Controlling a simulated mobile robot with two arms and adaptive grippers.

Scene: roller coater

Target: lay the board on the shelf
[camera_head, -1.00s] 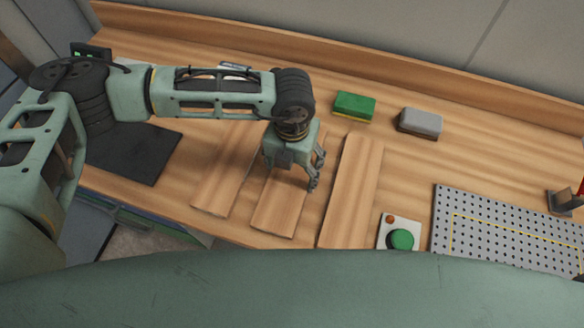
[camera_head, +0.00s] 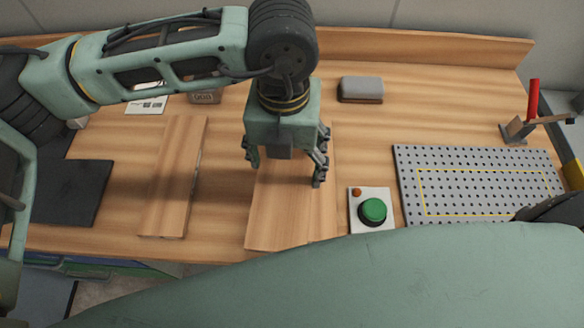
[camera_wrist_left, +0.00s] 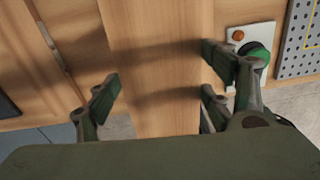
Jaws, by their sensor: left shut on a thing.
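My left gripper (camera_head: 286,170) is over the bench, pointing down. It is shut on a light wooden board (camera_head: 285,222), with its fingers at the long sides. In the left wrist view the board (camera_wrist_left: 160,70) runs between the fingers (camera_wrist_left: 160,85). How far it is off the bench top is hard to tell. Another wooden board (camera_head: 172,185) lies on the bench to the left. A third board is not clearly distinguishable; the held board and gripper may cover it. I cannot make out a shelf. My right gripper is not in view.
A green button box (camera_head: 372,210) is close to the right of the held board. Beyond it are a perforated metal plate (camera_head: 470,185) and a red-handled clamp (camera_head: 530,110). A grey block (camera_head: 361,89) lies behind. A dark mat (camera_head: 75,190) is at left.

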